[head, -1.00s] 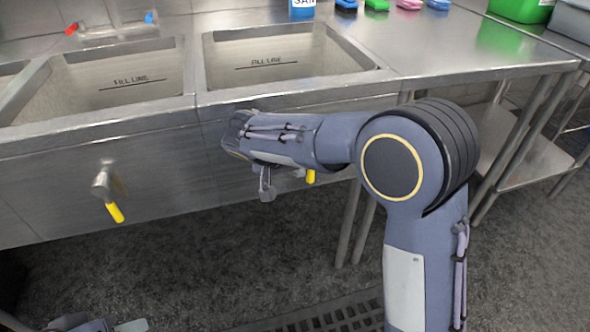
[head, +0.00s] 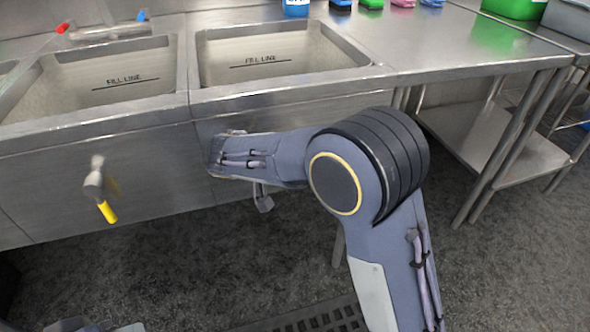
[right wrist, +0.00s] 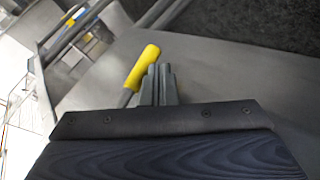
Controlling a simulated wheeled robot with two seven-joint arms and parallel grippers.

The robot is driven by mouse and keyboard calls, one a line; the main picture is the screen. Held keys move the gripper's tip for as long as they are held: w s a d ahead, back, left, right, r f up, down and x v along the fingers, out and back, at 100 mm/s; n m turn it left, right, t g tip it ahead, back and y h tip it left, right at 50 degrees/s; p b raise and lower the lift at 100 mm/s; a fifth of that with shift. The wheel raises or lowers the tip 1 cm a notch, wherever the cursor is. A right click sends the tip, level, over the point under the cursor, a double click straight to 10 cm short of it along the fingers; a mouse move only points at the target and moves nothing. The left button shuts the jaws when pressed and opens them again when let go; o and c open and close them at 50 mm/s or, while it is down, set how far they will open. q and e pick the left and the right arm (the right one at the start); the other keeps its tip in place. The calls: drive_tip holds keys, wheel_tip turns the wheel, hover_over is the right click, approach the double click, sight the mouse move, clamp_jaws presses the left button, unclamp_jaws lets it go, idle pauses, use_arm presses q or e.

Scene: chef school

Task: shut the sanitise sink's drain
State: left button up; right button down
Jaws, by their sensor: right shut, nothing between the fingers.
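The sanitise sink (head: 285,65) is the right-hand basin in the head view, marked with a fill line. A drain lever with a yellow grip (right wrist: 143,68) shows in the right wrist view; my right arm hides it in the head view. My right gripper (right wrist: 160,84) is shut and empty, its fingertips close beside the yellow grip, overlapping its edge in the picture. I cannot tell whether they touch. In the head view the right gripper (head: 263,200) is below the sink front, mostly behind my wrist. My left gripper (head: 130,327) barely shows at the bottom edge; its jaw state is unclear.
Another yellow drain lever (head: 106,211) hangs under the left basin (head: 95,85). A blue-labelled bottle (head: 296,7) and several coloured brushes stand behind the sink. Table legs (head: 500,150) are to the right. The floor in front is clear, with a drain grate (head: 310,318).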

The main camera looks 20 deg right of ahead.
drive_tip(key=d+h+b, duration=0.1)
drive_tip(key=h, duration=0.1)
drive_tip(key=d+n+t+h+b, duration=0.1)
drive_tip(key=h, duration=0.1)
drive_tip(key=d+h+b, duration=0.1)
drive_tip(key=d+h, duration=0.1)
drive_tip(key=h, duration=0.1)
drive_tip(key=shift+w+d+f+n, duration=0.1)
drive_tip(key=shift+n, duration=0.2)
drive_tip(key=d+r+n+t+h, duration=0.1)
drive_tip(key=h, duration=0.1)
drive_tip(key=d+r+n+t+h, duration=0.1)
drive_tip(key=d+r+t+h, duration=0.1)
drive_tip(key=h, duration=0.1)
drive_tip(key=shift+d+b, duration=0.15)
drive_tip(key=shift+b, duration=0.2)
idle(0.4)
